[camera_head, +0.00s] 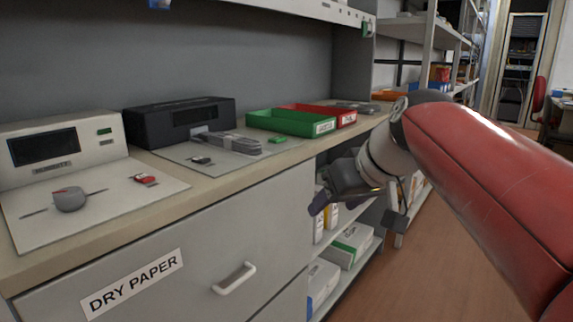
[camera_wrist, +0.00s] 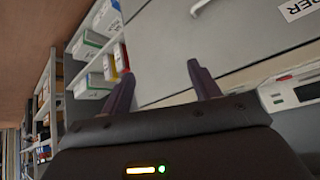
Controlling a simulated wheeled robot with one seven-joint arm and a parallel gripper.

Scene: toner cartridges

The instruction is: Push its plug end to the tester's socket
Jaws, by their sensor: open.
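A long grey toner cartridge (camera_head: 230,142) appears to lie on a pale mat in front of a black boxy device (camera_head: 180,121) on the counter. A small dark piece with a light part (camera_head: 201,160) sits near it on the mat. A beige device (camera_head: 58,143) with a dark screen stands to the left. I cannot tell which device is the tester, and no socket or plug end is clear. My gripper (camera_head: 318,203) hangs in front of the counter's edge, below the top, away from the cartridge. In the wrist view its two fingers (camera_wrist: 160,85) are apart with nothing between them.
Green (camera_head: 290,122) and red (camera_head: 325,113) trays stand right of the mat. A grey dial with a needle (camera_head: 70,199) and a red block (camera_head: 143,178) lie on the left board. A drawer with a white handle (camera_head: 234,278) is below. Shelves with boxes (camera_head: 352,243) stand under the counter.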

